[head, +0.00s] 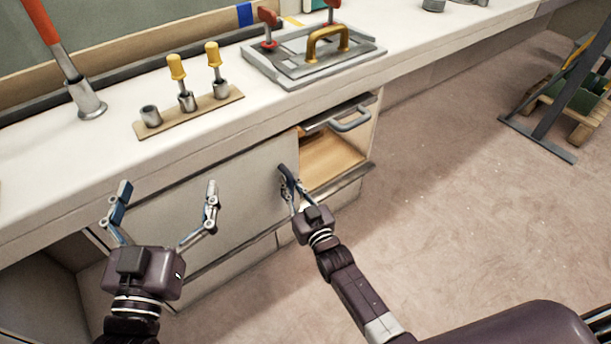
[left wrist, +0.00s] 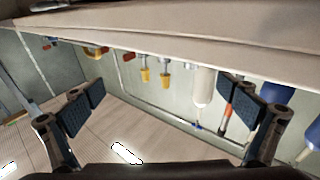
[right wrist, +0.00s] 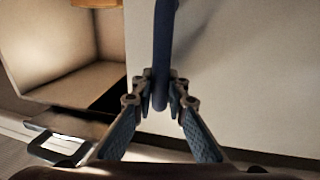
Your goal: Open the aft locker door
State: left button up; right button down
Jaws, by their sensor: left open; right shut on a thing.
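The pale locker door (head: 235,195) is a flat panel under the countertop, with an open bay (head: 332,160) to its right. A dark blue bar handle (head: 284,172) stands on the door near its right edge. My right gripper (head: 289,187) is shut on this handle. In the right wrist view the handle (right wrist: 164,45) runs down between the fingers (right wrist: 160,98), with the door panel (right wrist: 235,60) behind it and the open bay (right wrist: 65,60) to the left. My left gripper (head: 166,195) is open and empty in front of the door's left part, below the counter edge.
The white counter (head: 120,180) overhangs the lockers. On it are a holder (head: 190,110) with yellow-handled tools, a red-handled tool (head: 65,65) and a metal plate fixture (head: 310,60).

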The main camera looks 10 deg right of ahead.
pick_arm(q)
jog(key=shift+a+f+g, duration=0.1)
jog(key=shift+f+g, duration=0.4)
jog(key=shift+f, duration=0.4)
pick_arm(e)
jog(key=shift+s+a, duration=0.3)
jog(key=shift+a, duration=0.35)
jog(key=c, duration=1.9)
grip_release()
jog(key=s+d, duration=0.2)
jog(key=s, duration=0.9)
jog(key=shift+s+d, duration=0.2)
jog(key=shift+s, duration=0.2)
